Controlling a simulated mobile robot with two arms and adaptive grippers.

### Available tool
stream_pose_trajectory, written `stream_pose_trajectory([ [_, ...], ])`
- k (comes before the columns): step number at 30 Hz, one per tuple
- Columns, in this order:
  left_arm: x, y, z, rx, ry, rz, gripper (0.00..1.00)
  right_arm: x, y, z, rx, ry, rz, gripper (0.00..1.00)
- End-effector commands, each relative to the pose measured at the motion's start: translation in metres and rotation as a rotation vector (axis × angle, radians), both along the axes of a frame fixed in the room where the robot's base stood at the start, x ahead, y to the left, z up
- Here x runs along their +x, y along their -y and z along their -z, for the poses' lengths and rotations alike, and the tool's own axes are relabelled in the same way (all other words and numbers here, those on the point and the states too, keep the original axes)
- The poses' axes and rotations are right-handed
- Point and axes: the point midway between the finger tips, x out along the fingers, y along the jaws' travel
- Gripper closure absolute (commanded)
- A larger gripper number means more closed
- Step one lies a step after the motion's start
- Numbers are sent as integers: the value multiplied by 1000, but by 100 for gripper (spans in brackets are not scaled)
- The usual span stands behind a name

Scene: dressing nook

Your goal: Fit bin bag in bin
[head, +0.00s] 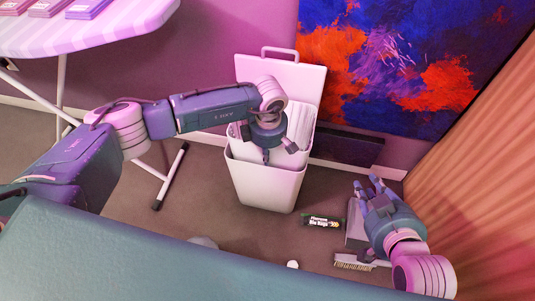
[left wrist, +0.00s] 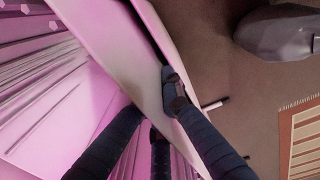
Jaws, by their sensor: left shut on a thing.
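The white bin (head: 265,186) stands on the floor at the middle of the head view, its lid (head: 300,78) raised at the back. A pale, pleated bin bag (head: 300,122) shows in its mouth; it also shows with folds in the left wrist view (left wrist: 45,100). My left gripper (head: 277,152) is over the bin's mouth, fingers down at the front rim, shut on the bin bag. The bin's wall (left wrist: 140,62) lies against the fingers in the left wrist view; the exact pinch is partly hidden. My right gripper (head: 368,185) is right of the bin, empty, its fingers apart.
A grey dustpan (head: 356,228) and a brush (head: 352,262) lie beside my right arm. A small white round thing (head: 292,264) is on the floor. An ironing board (head: 95,32) stands at the left.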

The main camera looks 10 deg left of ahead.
Motion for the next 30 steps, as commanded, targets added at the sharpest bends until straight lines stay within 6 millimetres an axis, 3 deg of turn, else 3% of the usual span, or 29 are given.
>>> stream_pose_trajectory([
  [10,0,0,2,0,0,0,100,6,-2,-6,8,35,-2,76],
  [12,0,0,2,0,0,0,83,5,-2,-6,8,34,-2,76],
  [14,0,0,3,0,-1,0,73,5,-2,-6,8,34,-2,76],
  [25,-1,0,3,1,-2,1,73,5,-2,-6,8,34,-2,76],
  [30,0,0,-12,-1,0,2,73,5,-2,-6,8,34,-2,76],
])
